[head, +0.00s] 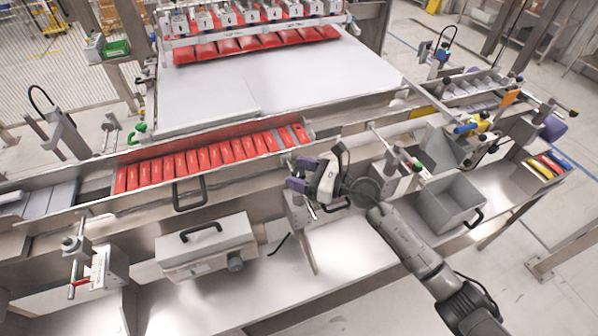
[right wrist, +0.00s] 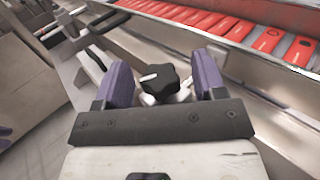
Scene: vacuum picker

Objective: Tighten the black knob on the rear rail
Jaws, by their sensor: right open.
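The black lobed knob (right wrist: 158,80) has a white mark on its face and shows in the right wrist view on a small light mount beside a metal rail (right wrist: 237,75). My right gripper (right wrist: 164,68) is open, with one purple finger on each side of the knob. Gaps show between the knob and both fingers. I cannot make out the knob there; the gripper covers that spot. My left gripper is not in view.
Red packs (head: 205,155) fill the conveyor channel behind. A grey box with a handle (head: 207,247) stands front left, and an open grey bin (head: 448,205) stands to the right. Clamp posts (head: 400,165) rise nearby. The metal shelf (head: 350,260) has bare room in front.

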